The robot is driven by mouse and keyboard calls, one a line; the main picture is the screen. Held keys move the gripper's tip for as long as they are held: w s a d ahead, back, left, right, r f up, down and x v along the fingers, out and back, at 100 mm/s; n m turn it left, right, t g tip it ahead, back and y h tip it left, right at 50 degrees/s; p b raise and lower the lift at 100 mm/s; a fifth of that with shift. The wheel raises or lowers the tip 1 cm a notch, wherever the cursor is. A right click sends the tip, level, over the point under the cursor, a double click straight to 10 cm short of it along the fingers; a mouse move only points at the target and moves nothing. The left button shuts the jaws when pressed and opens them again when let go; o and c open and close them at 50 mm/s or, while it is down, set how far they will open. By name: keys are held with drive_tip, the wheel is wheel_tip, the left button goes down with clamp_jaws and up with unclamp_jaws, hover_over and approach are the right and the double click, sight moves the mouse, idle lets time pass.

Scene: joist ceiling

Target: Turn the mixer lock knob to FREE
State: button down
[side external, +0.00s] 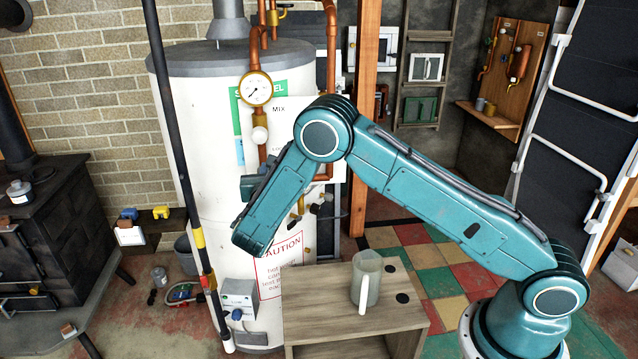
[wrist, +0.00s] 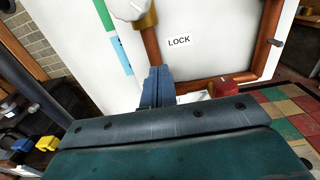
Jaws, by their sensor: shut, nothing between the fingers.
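A white round knob (side external: 260,135) sits on a brass fitting below the dial gauge, on the front of the white tank (side external: 185,120). In the wrist view the white knob (wrist: 131,8) is cut off by the top edge. A LOCK label (wrist: 179,42) is below and right of it; no FREE label is readable. My gripper (wrist: 158,72) shows blue fingers pressed together, empty, below the knob and left of the label, apart from the knob in the picture. In the side view my arm hides most of the fingers.
A copper pipe (wrist: 152,45) runs beside the fingers. A red block-like part (wrist: 222,84) is to their right. In the side view, a wooden bench (side external: 310,310) with a clear jug (side external: 367,280) stands below my arm. A black pole (side external: 168,110) rises left of it.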

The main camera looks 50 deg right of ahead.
drive_tip(key=shift+w+a+f, duration=0.2)
drive_tip(key=shift+w+a, duration=0.3)
drive_tip(key=shift+a, duration=0.05)
idle(0.4)
drive_tip(key=shift+w+a+f, duration=0.2)
idle(0.7)
drive_tip(key=shift+w+a+r, duration=0.1)
drive_tip(key=shift+r, duration=0.45)
drive_tip(key=shift+a, duration=0.1)
drive_tip(key=v, duration=0.5)
drive_tip(key=shift+s+a+r, duration=0.1)
drive_tip(key=shift+s+a, duration=0.2)
idle(0.4)
